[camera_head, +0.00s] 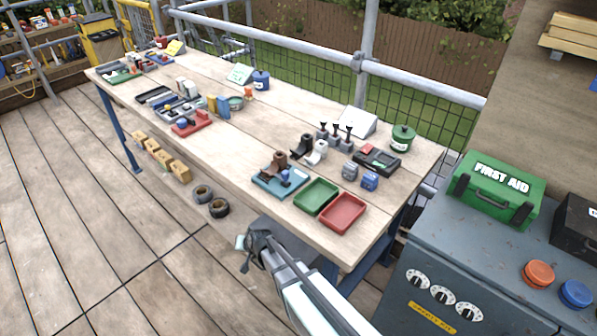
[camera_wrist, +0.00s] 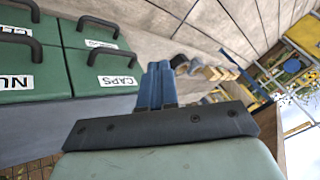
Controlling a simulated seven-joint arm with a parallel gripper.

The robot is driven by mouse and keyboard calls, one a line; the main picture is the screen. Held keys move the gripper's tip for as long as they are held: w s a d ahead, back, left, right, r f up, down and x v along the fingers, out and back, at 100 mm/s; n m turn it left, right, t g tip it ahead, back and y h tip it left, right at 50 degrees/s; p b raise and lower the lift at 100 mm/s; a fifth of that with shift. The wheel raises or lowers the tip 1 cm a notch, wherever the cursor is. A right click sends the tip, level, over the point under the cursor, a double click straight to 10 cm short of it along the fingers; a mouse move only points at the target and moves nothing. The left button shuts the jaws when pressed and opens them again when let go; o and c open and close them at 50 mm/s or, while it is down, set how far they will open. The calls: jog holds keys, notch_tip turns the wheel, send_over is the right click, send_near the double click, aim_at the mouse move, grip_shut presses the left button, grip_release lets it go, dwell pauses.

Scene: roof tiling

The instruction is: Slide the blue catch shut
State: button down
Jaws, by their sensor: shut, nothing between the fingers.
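I cannot tell for sure which part is the blue catch. A small blue piece (camera_head: 285,177) stands on a teal base (camera_head: 268,188) near the front edge of the workbench, beside a brown upright part. Another small blue piece (camera_head: 182,124) sits on a red base (camera_head: 199,122) farther left. My gripper (camera_head: 241,242) is low in front of the bench, beside its front edge and apart from both pieces. In the wrist view my gripper (camera_wrist: 158,80) has its two blue fingers together with nothing between them. Neither blue piece shows clearly there.
A green tray (camera_head: 317,197) and a red tray (camera_head: 343,213) lie right of the teal base. Green lidded boxes (camera_wrist: 100,75) with dark handles fill the left of the wrist view. Black rings (camera_head: 218,208) and wooden blocks (camera_head: 160,154) are below the bench's front edge. A green first-aid box (camera_head: 495,190) stands right.

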jog(key=w+a+r+m+t+y, duration=0.1)
jog(key=w+a+r+m+t, duration=0.3)
jog(key=r, duration=0.9)
jog(key=w+a+r+m+t+y, duration=0.15)
jog(key=w+a+r, duration=0.4)
jog(key=r, duration=0.75)
jog(key=w+a+r+m+t+y, duration=0.2)
jog(key=a+r, duration=0.4)
jog(key=r, duration=0.7)
jog(key=w+d+m+g+h, duration=0.1)
jog(key=w+d+m+g, duration=0.15)
jog(key=d, duration=1.35)
jog(key=w+d+m+g+h, duration=0.1)
jog(key=w+d+m+h, duration=0.15)
jog(key=d, duration=1.25)
jog(key=s+d+r+n+g+y, duration=0.2)
jog(key=s+d+n+g, duration=0.4)
jog(key=s+d, duration=0.9)
jog(key=s+n, duration=0.2)
jog(key=n, duration=0.1)
jog(key=shift+s+d+r+g+y, duration=0.2)
jog(key=shift+g+y, duration=0.1)
jog(key=shift+y, duration=0.1)
